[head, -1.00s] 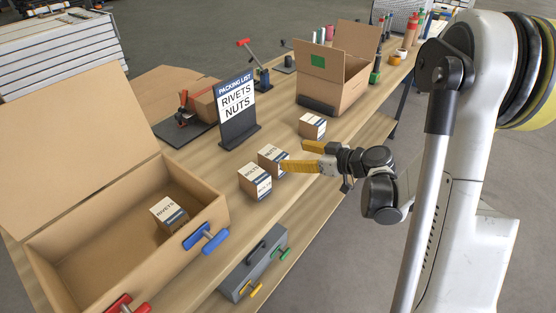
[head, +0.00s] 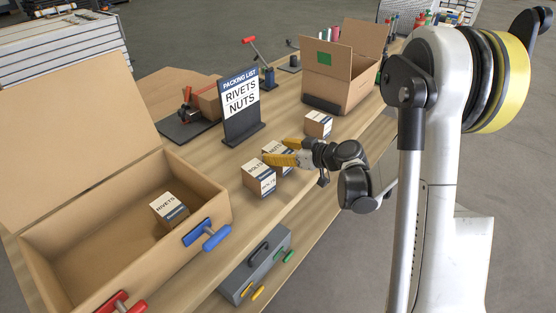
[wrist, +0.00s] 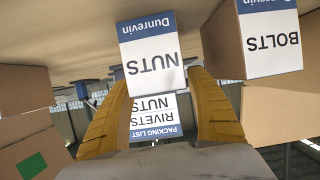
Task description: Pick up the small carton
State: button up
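A small carton labelled NUTS (head: 284,169) stands on the wooden table, partly hidden behind my gripper (head: 277,150) in the head view. My gripper's yellow fingers are spread. In the wrist view, which is upside down, the NUTS carton (wrist: 154,62) shows between the fingertips (wrist: 160,80); whether they touch it I cannot tell. A carton labelled BOLTS (head: 258,178) stands close beside it, and it also shows right of the fingers in the wrist view (wrist: 270,45). A third small carton (head: 318,124) stands farther back. A RIVETS carton (head: 169,209) lies inside the large open box (head: 75,250).
A packing list sign (head: 241,106) reading RIVETS and NUTS stands behind the cartons. An open cardboard box (head: 338,84) with a green patch stands behind the third carton.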

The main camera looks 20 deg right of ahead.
jog(key=c, duration=1)
jog(key=shift+c, duration=0.2)
